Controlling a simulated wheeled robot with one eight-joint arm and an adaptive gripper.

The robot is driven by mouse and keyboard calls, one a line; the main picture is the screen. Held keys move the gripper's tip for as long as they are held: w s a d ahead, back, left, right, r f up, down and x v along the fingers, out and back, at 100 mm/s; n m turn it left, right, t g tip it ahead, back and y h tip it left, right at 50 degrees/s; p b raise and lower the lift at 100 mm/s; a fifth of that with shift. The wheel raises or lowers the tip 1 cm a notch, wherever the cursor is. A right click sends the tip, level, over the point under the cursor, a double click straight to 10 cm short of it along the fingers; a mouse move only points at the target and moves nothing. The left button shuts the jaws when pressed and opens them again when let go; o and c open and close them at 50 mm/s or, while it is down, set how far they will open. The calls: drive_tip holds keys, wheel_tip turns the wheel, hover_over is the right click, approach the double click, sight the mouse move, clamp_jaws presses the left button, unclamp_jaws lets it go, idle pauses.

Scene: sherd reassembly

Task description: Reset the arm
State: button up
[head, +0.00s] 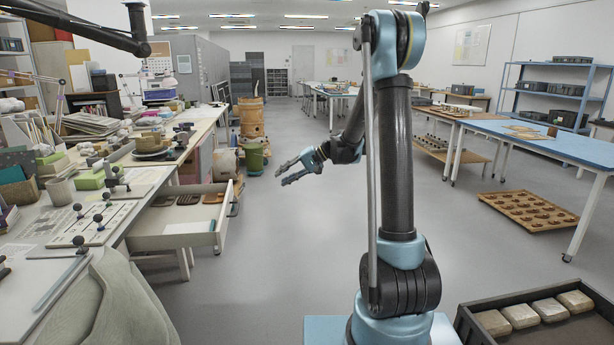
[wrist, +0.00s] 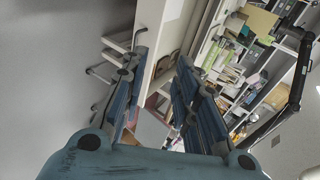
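My gripper (head: 283,175) hangs in the air in the middle of the head view, left of my upright arm column. It points left, towards the workbench, and its two fingers are apart. In the wrist view my gripper (wrist: 162,62) shows two blue fingers spread, with a clear gap and nothing between them. The gripper touches nothing. My arm is bent, with its upper links raised.
An open drawer (head: 177,241) juts from the cluttered left workbench (head: 150,183). A dark tray (head: 566,340) with several pale blocks lies at lower right. A blue-topped table (head: 545,143) stands right, a wooden tray (head: 528,211) on the floor. The central floor is clear.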

drive_tip(key=s+d+f+t+h, duration=0.1)
drive_tip(key=s+d+h, duration=0.2)
drive_tip(key=s+d, duration=0.55)
drive_tip(key=s+d+h, duration=0.3)
drive_tip(key=s+d, duration=0.2)
drive_tip(key=s, duration=0.6)
drive_tip(key=s+d+f+t+h, duration=0.1)
drive_tip(key=s+d+h, duration=0.1)
drive_tip(key=s+d, duration=0.65)
drive_tip(key=s+d+f+h, duration=0.1)
drive_tip(key=s+d+f, duration=0.1)
drive_tip(key=s, duration=0.3)
drive_tip(key=s+d+f+h, duration=0.2)
drive_tip(key=s+d+f, duration=0.1)
drive_tip(key=s, duration=0.2)
drive_tip(key=shift+s+d+f+m+h, duration=0.25)
drive_tip(key=shift+m+h, duration=0.05)
